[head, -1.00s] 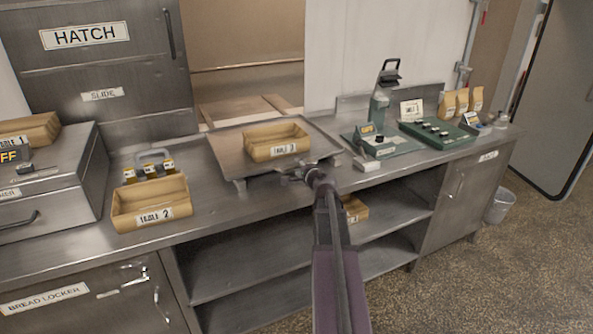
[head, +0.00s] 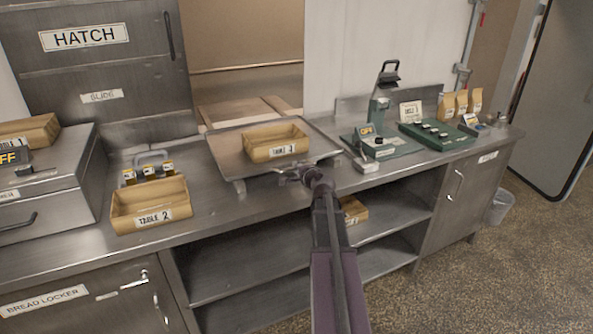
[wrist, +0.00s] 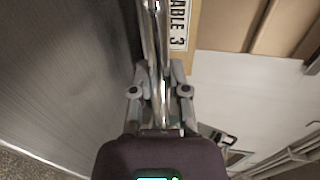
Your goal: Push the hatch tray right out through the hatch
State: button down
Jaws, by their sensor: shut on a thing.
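The hatch tray (head: 229,161) is a flat metal tray on short feet, standing on the steel counter in front of the hatch opening (head: 245,45). Its back edge is close to the wooden ledge of the opening. A wooden box labelled Table 3 (head: 262,154) sits on the tray; part of it and its label also show in the wrist view (wrist: 208,28). My gripper (head: 300,175) is at the tray's front edge. In the wrist view, its fingers (wrist: 160,85) are closed around a shiny metal handle bar. Most of the tray is out of that view.
The Table 2 box (head: 135,207) and several small jars (head: 150,172) stand left of the tray. The hatch's sliding panel (head: 60,70) is left of the opening. Open shelves lie below the counter.

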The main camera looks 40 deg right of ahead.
jog(key=r+x, duration=0.2)
jog(key=x, duration=1)
jog(key=w+r+x, duration=0.1)
jog(key=r+x, duration=0.2)
jog(key=x, duration=0.9)
jog(key=r+x, duration=0.3)
jog(key=x, duration=1)
jog(key=shift+w+d+f, duration=0.1)
jog(key=shift+w+d, duration=0.25)
jog(key=shift+d, duration=0.1)
jog(key=c, duration=0.6)
grip_release()
jog(key=shift+c, duration=0.2)
jog(key=shift+o, duration=0.2)
jog(key=shift+a, duration=0.1)
jog(key=shift+s+f, duration=0.15)
